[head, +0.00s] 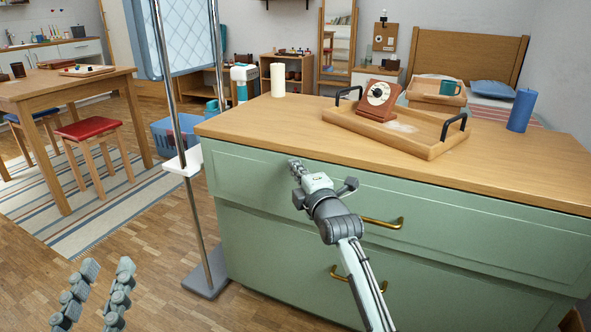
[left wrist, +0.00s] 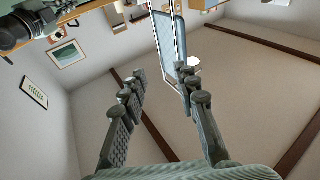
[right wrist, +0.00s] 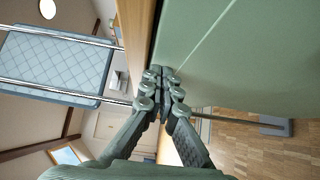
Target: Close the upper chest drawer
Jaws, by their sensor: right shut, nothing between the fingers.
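The green chest's upper drawer (head: 255,170) sits directly under the wooden top; its front looks flush or nearly flush with the chest, and I see no clear gap. Its brass handle (head: 383,222) is partly behind my right arm. My right gripper (head: 294,164) is shut and empty, with its fingertips at the upper part of the drawer front, left of the handle. In the right wrist view the closed fingertips (right wrist: 166,78) are at the green front (right wrist: 235,55) near the wooden top edge; contact is unclear. My left gripper (head: 97,275) is open and empty, low over the floor.
The chest top (head: 260,122) holds a wooden tray (head: 420,148) with a red-brown dial object (head: 378,98), a white candle (head: 278,80) and a blue candle (head: 521,110). A metal stand (head: 205,275) is close to the chest's left side.

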